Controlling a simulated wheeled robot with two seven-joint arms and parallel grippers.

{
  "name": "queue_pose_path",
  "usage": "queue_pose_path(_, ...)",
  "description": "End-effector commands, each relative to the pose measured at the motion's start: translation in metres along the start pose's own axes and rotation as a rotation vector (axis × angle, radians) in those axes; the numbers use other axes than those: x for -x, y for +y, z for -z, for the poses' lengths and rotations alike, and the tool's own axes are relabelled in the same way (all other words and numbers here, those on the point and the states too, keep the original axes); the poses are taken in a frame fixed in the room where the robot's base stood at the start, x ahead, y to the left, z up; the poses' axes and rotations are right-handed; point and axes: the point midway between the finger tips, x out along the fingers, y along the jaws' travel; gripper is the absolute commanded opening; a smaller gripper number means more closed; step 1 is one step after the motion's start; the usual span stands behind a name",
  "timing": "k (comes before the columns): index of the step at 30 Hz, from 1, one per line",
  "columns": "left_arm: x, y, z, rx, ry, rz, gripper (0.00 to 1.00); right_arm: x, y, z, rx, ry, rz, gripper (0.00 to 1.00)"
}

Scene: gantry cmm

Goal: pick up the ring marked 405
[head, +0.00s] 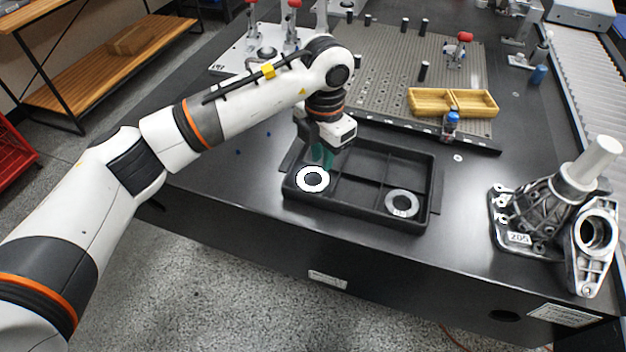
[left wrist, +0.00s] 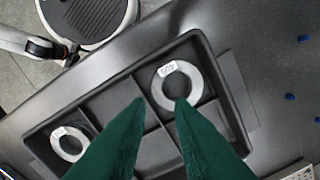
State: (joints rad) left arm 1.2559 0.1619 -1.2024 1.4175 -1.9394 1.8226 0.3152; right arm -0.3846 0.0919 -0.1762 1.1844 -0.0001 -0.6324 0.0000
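The ring marked 405 (left wrist: 195,80) is a flat pale ring with a white label, lying in a compartment of the black tray (left wrist: 219,108). In the head view this ring (head: 300,180) is in the tray's near left part. My left gripper (head: 322,157) is above and just behind it, pointing down. In the left wrist view its two green fingers (left wrist: 161,101) are apart with nothing between them. One fingertip overlaps the ring's edge in the picture; contact cannot be told. My right gripper is not in view.
A second labelled ring (head: 389,204) lies in the tray's near right compartment. A yellow two-part bin (head: 430,104) and a blue-capped bottle (head: 450,126) stand behind the tray. A metal casting (head: 545,215) stands to the right. The table left of the tray is mostly clear.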

Motion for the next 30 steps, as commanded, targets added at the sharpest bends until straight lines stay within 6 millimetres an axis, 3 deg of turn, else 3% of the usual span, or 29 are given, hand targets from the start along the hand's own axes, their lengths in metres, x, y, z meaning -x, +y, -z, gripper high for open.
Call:
queue_pose_path(18, -0.073, 0.003, -0.004, -0.001, 0.001, -0.004, 0.20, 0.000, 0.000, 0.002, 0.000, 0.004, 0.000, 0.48)
queue_pose_path(27, -0.078, 0.003, -0.004, -0.001, 0.004, -0.004, 0.20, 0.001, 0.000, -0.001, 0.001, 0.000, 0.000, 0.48)
queue_pose_path(30, -0.078, 0.003, -0.004, -0.001, 0.004, -0.004, 0.04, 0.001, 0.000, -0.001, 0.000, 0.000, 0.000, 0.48)
